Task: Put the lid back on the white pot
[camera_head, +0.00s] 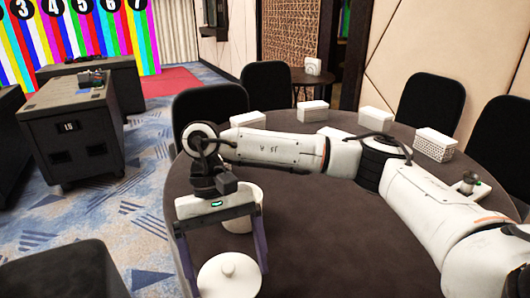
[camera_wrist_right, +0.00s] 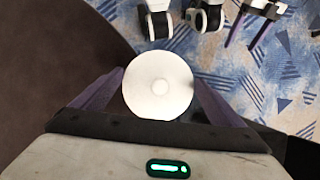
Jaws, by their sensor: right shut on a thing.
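The white round lid (camera_head: 229,281) with a small knob is between the fingers of my right gripper (camera_head: 229,272), near the table's near-left edge. In the right wrist view the lid (camera_wrist_right: 158,102) sits between the two purple fingers of the right gripper (camera_wrist_right: 159,82), which is shut on it. The white pot (camera_head: 241,217) stands on the table just behind the right gripper, partly hidden by it. Its opening is partly visible and the lid is apart from it. My left gripper (camera_wrist_right: 261,35) shows at the top right of the right wrist view, open and empty above the carpet.
The dark round table (camera_head: 330,225) has several white boxes (camera_head: 312,111) along its far side. Black chairs (camera_head: 433,103) stand around it. A dark cabinet (camera_head: 72,130) stands to the left on blue carpet. The table's middle is clear below my right arm.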

